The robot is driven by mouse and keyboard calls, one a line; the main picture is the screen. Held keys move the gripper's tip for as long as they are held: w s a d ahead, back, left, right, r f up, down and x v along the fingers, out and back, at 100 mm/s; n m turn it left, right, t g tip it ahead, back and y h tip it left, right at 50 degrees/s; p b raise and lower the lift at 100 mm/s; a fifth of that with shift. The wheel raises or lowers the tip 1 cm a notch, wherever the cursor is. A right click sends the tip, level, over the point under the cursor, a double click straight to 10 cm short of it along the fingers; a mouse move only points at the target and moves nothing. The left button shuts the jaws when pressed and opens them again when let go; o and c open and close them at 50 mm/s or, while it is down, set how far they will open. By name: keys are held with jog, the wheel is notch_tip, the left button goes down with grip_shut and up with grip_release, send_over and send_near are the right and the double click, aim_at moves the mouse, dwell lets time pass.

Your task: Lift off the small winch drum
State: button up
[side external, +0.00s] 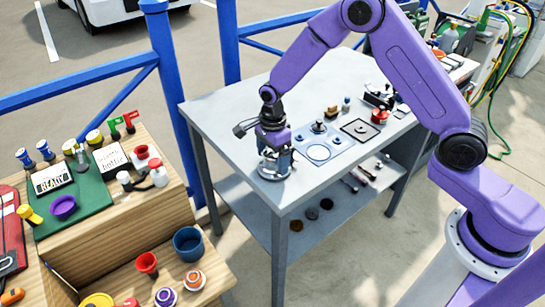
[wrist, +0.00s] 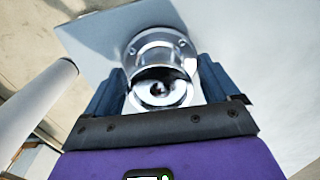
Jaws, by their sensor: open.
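A shiny metal winch drum (side external: 271,170) stands at the near left corner of the grey table, directly under my gripper (side external: 274,152). In the wrist view the silvery drum (wrist: 160,40) has a round top with a dark centre. My gripper (wrist: 160,84) is open, with one dark finger on each side of the drum's near part. I cannot tell whether the fingers touch it. My gripper hides part of the drum in the side view.
A blue mat (side external: 341,147) with small parts lies right of the drum on the grey table (side external: 225,104). A black-framed square (side external: 360,130) and a red item (side external: 379,116) lie farther right. A wooden bench (side external: 110,240) with bottles stands at left. Blue railings (side external: 170,85) run behind.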

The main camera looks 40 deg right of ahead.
jog(key=shift+f, duration=0.25)
jog(key=c, duration=1.2)
jog(key=shift+r, duration=0.15)
jog(key=shift+w+r, duration=0.1)
jog(key=shift+r, duration=0.5)
jog(key=s+d+r, duration=0.1)
jog(key=s+r, duration=0.3)
jog(key=s+d+r, duration=0.1)
jog(key=s+r, duration=0.2)
jog(key=s, duration=0.2)
jog(key=s+d+r, duration=0.1)
jog(key=s+r, duration=0.3)
jog(key=shift+s+d+r, duration=0.25)
jog(key=shift+s+r, duration=0.05)
jog(key=shift+s, duration=0.05)
